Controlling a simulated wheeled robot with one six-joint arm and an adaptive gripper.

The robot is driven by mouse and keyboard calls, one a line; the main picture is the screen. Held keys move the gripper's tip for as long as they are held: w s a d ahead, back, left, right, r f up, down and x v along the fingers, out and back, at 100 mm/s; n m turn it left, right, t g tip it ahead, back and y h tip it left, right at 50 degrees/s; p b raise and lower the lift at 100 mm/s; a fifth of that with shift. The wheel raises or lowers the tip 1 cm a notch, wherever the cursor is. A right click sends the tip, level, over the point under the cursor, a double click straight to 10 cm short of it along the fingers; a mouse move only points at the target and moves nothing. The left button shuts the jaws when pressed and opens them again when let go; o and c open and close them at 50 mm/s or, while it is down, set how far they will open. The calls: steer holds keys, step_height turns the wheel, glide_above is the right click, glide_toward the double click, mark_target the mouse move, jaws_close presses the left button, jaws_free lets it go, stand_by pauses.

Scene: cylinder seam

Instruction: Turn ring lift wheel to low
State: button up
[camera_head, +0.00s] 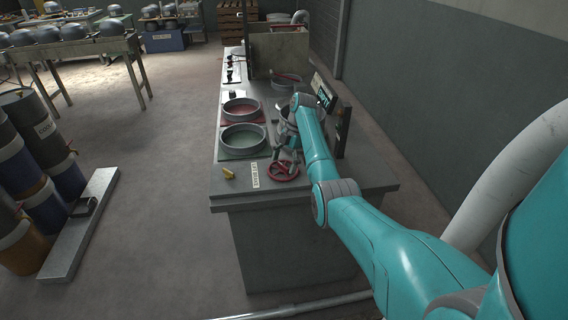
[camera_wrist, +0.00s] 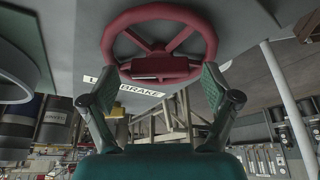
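A red spoked handwheel (camera_head: 283,179) sits at the near end of the grey bench; it fills the top of the wrist view (camera_wrist: 158,14). I see no level mark on it. My gripper (camera_wrist: 156,78) is open, its two fingers spread on either side of the wheel's near rim. I cannot tell whether the pads touch the rim. In the head view my gripper (camera_head: 283,154) is just above and behind the wheel, partly covered by my arm.
Two round pans, one red inside (camera_head: 241,107) and one green inside (camera_head: 243,137), sit on the bench (camera_head: 308,188) beyond the wheel. A yellow piece (camera_head: 229,173) lies left of the label. A dark panel (camera_head: 342,128) stands at the right edge.

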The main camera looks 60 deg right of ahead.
steer(key=m+t, duration=0.1)
steer(key=m, duration=0.1)
steer(key=m+h, duration=0.1)
steer(key=m, duration=0.2)
steer(key=shift+s+t, duration=0.1)
steer(key=shift+t, duration=0.3)
steer(key=m+h, duration=0.1)
steer(key=m, duration=0.2)
steer(key=m+t, duration=0.1)
steer(key=m, duration=0.1)
steer(key=shift+a+m+h, duration=0.15)
steer(key=shift+m+h, duration=0.25)
steer(key=m+h, duration=0.1)
steer(key=m, duration=0.1)
steer(key=m+h, duration=0.1)
steer(key=m, duration=0.2)
steer(key=shift+a+m+t, duration=0.15)
steer(key=shift+m+t, duration=0.15)
steer(key=m+h, duration=0.1)
steer(key=m, duration=0.1)
steer(key=m+g+h, duration=0.1)
steer(key=m, duration=0.2)
steer(key=shift+a+m, duration=0.1)
steer(key=shift+m, duration=0.2)
steer(key=v, duration=1.1)
steer(key=shift+f, duration=0.1)
